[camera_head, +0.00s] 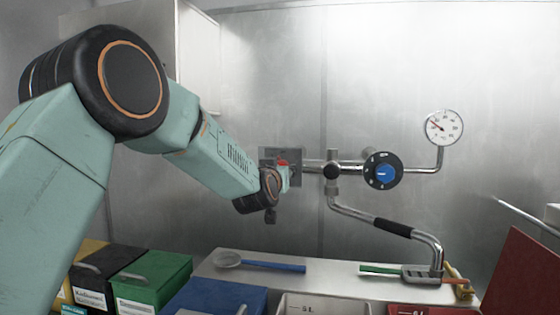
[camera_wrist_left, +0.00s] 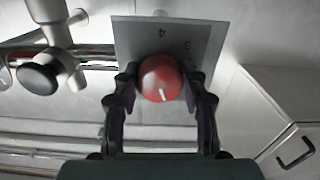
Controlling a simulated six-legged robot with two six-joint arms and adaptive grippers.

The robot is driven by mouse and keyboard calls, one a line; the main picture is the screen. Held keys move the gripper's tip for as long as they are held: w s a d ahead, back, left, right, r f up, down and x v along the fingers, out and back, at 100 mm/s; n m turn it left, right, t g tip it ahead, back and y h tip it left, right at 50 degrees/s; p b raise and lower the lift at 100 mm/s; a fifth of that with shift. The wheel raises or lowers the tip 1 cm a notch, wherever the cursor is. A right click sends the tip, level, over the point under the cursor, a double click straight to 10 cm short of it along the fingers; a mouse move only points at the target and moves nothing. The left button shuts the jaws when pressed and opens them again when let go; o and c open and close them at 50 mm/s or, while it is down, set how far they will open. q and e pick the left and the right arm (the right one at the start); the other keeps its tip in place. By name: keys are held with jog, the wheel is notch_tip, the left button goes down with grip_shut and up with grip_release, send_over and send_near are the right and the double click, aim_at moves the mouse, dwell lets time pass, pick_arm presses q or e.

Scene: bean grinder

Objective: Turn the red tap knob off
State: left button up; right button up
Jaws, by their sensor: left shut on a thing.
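The red tap knob (camera_wrist_left: 160,80) with a white mark sits on a grey plate (camera_wrist_left: 207,40) in the left wrist view. The plate carries digits, of which 3 and 4 can be read. My left gripper (camera_wrist_left: 160,88) has one finger on each side of the knob and is shut on it. In the head view the red knob (camera_head: 282,163) shows only as a small patch, mostly hidden by my left arm and gripper (camera_head: 284,178). The plate (camera_head: 298,154) is on the steel wall there. My right gripper is not in view.
Right of the knob are pipes, a black dial with a blue centre (camera_head: 383,171) and a round gauge (camera_head: 443,128). A spout (camera_head: 395,227) hangs below. A ledge (camera_head: 330,278) holds a blue-handled ladle (camera_head: 262,263) and a green-handled tool (camera_head: 380,269). Coloured boxes (camera_head: 150,283) stand at lower left.

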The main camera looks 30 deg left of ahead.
pick_arm(q)
jog(key=shift+a+r+m+p, duration=0.1)
jog(key=shift+r+m+p, duration=0.1)
jog(key=shift+m+p, duration=0.6)
jog(key=shift+r+m+p, duration=0.2)
jog(key=shift+m+p, duration=0.25)
jog(key=shift+m, duration=0.55)
jog(key=o, duration=1.1)
jog(key=shift+w+f, duration=0.25)
jog(key=shift+f, duration=0.15)
jog(key=shift+o, duration=0.2)
jog(key=shift+s, duration=0.25)
jog(key=v, duration=1.2)
